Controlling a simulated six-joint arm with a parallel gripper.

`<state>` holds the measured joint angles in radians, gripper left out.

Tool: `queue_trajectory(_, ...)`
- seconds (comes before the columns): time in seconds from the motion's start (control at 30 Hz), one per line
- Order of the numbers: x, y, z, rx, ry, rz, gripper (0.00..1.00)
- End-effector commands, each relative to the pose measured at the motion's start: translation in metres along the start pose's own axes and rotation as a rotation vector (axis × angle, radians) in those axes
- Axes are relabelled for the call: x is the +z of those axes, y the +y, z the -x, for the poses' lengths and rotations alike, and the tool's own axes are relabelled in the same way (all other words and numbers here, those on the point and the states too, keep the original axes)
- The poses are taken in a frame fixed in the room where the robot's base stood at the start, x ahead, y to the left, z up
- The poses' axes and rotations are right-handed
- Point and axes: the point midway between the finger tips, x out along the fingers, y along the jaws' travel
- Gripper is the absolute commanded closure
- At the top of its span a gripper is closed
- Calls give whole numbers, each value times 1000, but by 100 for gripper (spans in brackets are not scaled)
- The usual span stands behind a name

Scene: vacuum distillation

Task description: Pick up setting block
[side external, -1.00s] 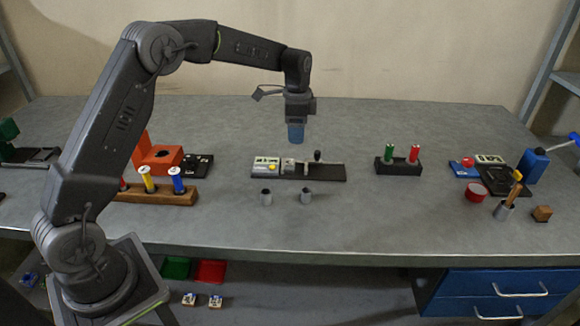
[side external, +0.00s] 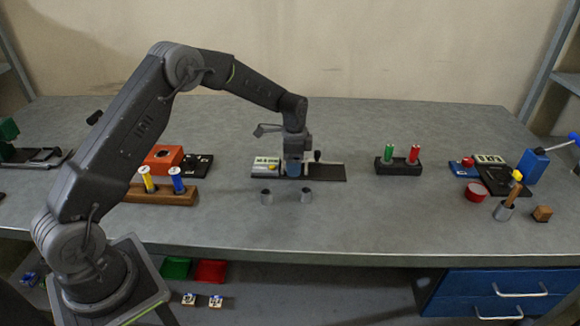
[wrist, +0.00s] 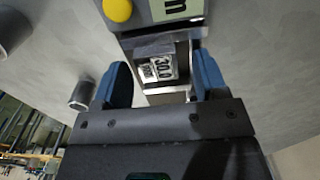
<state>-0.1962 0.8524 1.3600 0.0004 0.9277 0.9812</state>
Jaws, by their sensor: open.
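The setting block (wrist: 155,67) shows in the wrist view as a small grey block with a white label reading about "30.0". It sits on the metal rail of the black gauge device (side external: 330,173), just beside the display housing. My gripper (wrist: 161,82) is open, with one blue finger on each side of the block. In the side external view my gripper (side external: 292,172) is low over the device and hides the block. Whether the fingers touch the block cannot be told.
The device's display housing (side external: 265,166) with a yellow button adjoins the block. Two grey cylinders (side external: 267,197) stand in front. A black holder (side external: 398,167) with green and red tubes is to the right. A wooden rack (side external: 160,193) with yellow and blue tubes is to the left.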

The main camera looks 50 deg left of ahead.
Motion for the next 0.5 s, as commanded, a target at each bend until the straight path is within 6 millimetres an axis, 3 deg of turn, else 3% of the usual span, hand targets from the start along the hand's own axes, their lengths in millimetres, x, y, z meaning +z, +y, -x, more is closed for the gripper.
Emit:
queue_trajectory(0.13,0,0,0,0,0,0,35)
queue_trajectory(0.5,0,0,1,0,0,0,70)
